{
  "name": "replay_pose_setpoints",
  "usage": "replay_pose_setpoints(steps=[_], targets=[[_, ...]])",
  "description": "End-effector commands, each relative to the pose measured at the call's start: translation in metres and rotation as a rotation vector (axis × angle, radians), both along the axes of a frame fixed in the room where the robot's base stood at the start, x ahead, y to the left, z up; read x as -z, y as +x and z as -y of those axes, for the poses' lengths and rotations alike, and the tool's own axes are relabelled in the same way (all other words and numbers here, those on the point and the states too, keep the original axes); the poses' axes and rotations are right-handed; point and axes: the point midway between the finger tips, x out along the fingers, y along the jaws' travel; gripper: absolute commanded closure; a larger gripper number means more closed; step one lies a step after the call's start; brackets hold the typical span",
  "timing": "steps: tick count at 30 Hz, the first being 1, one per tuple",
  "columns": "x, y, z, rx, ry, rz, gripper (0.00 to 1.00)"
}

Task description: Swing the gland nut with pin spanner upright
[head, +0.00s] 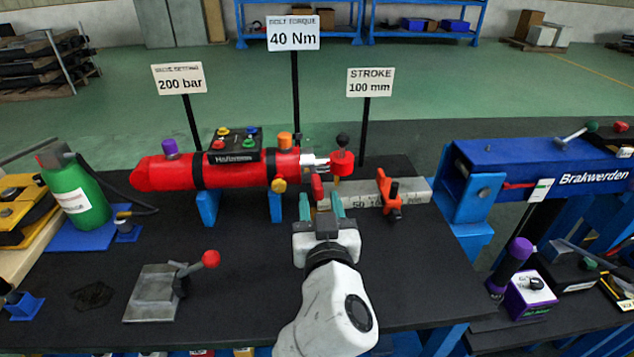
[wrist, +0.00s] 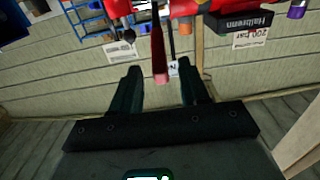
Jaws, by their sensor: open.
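A red hydraulic cylinder (head: 225,170) lies across blue supports on the black bench top. At its right end is a silvery part (head: 312,161), seemingly the gland nut. A red handle (head: 317,187), likely that of the pin spanner, shows below this end in the head view. My gripper (head: 320,203) is open just in front of it. In the wrist view the red handle (wrist: 159,62) points in between the two spread fingers of my gripper (wrist: 160,80), with visible gaps on both sides. Whether the handle lies fully between the fingertips in depth I cannot tell.
A red block with a black knob (head: 342,155) stands at the rod end. A grey bar (head: 355,193) with an orange clamp (head: 388,192) lies to the right. A red-knobbed lever on a steel plate (head: 152,295) is at front left. Sign posts stand behind.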

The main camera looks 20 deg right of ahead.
Motion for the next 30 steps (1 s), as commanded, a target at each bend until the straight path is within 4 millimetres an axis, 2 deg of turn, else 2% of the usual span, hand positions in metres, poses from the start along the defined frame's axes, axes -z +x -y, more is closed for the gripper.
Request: replay_pose_setpoints(steps=[3,9,21,23,30], targets=[[-0.002,0.021,0.006,0.002,0.001,0.0,0.55],[0.0,0.044,0.012,0.002,-0.001,0.0,0.55],[0.0,0.051,0.014,0.0,0.0,-0.001,0.55],[0.0,0.051,0.014,0.0,0.0,-0.001,0.59],[0.0,0.051,0.014,0.0,0.0,0.0,0.82]])
